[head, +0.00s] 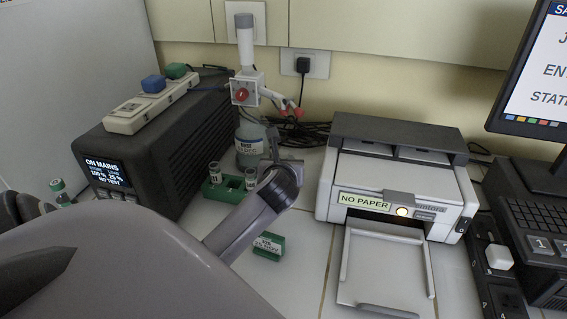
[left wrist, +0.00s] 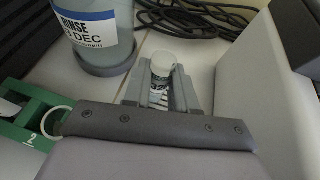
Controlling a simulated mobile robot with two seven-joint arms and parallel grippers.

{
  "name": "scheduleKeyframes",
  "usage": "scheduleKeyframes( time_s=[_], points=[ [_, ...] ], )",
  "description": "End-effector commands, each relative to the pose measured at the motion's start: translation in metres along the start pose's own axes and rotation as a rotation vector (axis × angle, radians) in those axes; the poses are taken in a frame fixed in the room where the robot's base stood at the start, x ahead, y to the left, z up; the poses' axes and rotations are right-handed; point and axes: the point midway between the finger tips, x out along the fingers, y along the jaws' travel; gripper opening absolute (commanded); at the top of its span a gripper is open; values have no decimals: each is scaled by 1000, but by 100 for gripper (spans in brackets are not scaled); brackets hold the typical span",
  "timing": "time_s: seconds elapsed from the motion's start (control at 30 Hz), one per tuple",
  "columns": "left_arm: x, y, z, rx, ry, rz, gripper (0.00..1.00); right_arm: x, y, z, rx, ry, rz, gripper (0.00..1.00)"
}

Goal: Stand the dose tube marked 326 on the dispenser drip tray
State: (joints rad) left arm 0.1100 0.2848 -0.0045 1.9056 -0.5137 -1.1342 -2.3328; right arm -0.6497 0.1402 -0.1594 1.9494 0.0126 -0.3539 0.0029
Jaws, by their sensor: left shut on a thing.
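My left gripper (left wrist: 164,84) is shut on a small tube with a white cap (left wrist: 162,62), held between its two grey fingers. The tube's marking is too small to read. In the head view the left gripper (head: 287,168) is right of the rinse bottle (head: 249,145), and my arm hides most of it and the tube. The bottle also shows in the left wrist view (left wrist: 88,28), standing in a round dark grey dish (left wrist: 108,66); I cannot tell whether this dish is the drip tray. My right gripper is not in view.
A green rack (head: 229,186) with tubes stands left of the gripper. A green labelled block (head: 268,246) lies on the bench. A printer (head: 395,185) stands to the right, a black power unit (head: 160,150) to the left. Cables (left wrist: 190,14) lie behind.

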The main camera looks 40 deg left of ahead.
Motion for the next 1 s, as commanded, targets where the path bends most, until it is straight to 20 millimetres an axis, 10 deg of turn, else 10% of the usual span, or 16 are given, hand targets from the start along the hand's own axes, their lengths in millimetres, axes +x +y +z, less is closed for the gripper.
scheduleKeyframes(
  time_s=[0.2, 0.23, 0.3, 0.7, 1.0],
  points=[
    [1, 0, -2, 1, 0, 0, 0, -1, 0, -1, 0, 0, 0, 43],
    [1, 0, -3, 0, -1, 0, 29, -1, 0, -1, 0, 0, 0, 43],
    [1, 0, -3, 0, -1, 0, 51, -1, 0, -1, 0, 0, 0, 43],
    [-2, 0, 1, -1, -1, -1, 51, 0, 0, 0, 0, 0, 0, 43],
    [-49, -1, 1, 0, -1, -4, 51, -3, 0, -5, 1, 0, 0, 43]
  ],
)
